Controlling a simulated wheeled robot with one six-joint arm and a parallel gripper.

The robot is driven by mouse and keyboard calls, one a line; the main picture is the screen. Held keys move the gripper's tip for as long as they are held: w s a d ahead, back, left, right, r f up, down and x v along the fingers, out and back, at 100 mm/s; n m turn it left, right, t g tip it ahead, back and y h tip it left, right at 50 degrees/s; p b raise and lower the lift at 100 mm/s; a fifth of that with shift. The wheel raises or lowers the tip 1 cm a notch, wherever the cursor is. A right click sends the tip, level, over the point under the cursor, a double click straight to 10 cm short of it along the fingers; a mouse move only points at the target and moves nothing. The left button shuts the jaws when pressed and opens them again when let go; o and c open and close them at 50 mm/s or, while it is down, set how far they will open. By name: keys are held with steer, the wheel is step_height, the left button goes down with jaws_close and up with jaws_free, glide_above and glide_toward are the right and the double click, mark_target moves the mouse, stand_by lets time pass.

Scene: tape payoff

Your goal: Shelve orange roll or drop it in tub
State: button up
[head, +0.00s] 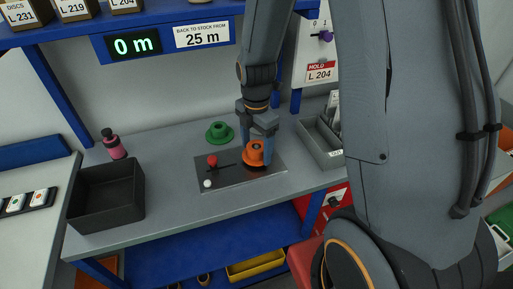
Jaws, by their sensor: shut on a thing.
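The orange roll (256,153) is at the right end of a grey metal plate (222,181) on the bench. My gripper (257,138) reaches down from above and is shut on the orange roll. Whether the roll touches the plate or is just above it I cannot tell. A dark open tub (106,196) stands on the left of the bench, and a grey open tub (322,141) stands on the right. The shelf above carries a display reading "0 m" (133,45) and a sign reading "BACK TO STOCK FROM 25 m" (203,33).
A green roll (219,132) sits behind the plate. A red knob (212,161) and a white ball (208,184) are on the plate's left part. A pink bottle (114,145) stands behind the dark tub. A "HOLD L 204" label (320,72) hangs at right. Boxes (74,9) line the shelf.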

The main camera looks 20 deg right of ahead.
steer(key=shift+r+p, duration=2.2)
steer(key=shift+r, duration=0.6)
steer(key=shift+s, duration=0.1)
